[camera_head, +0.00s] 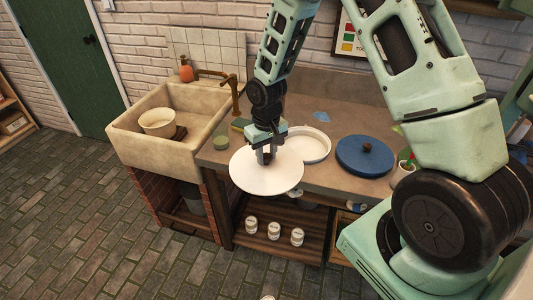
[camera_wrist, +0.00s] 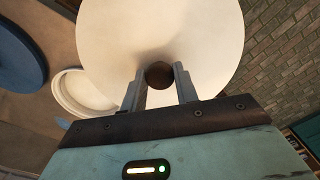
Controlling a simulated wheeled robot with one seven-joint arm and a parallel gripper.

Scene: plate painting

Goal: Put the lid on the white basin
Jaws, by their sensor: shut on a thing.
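A white round lid (camera_head: 266,176) with a dark brown knob (camera_wrist: 159,74) is held by my gripper (camera_head: 267,153). The fingers are on both sides of the knob. The lid is in the air at the counter's front edge, left of and in front of the white basin. It fills the upper middle of the wrist view. The white basin (camera_head: 311,146), round, shallow and uncovered, sits on the counter. Its left part is hidden behind the lid and gripper in the head view. It also shows left of the lid in the wrist view (camera_wrist: 68,101).
A blue round lid or lidded basin (camera_head: 357,160) with a brown knob is right of the white basin. A stone sink (camera_head: 125,134) with a cream bowl (camera_head: 158,124) is left. Several white jars (camera_head: 274,230) are on the shelf below.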

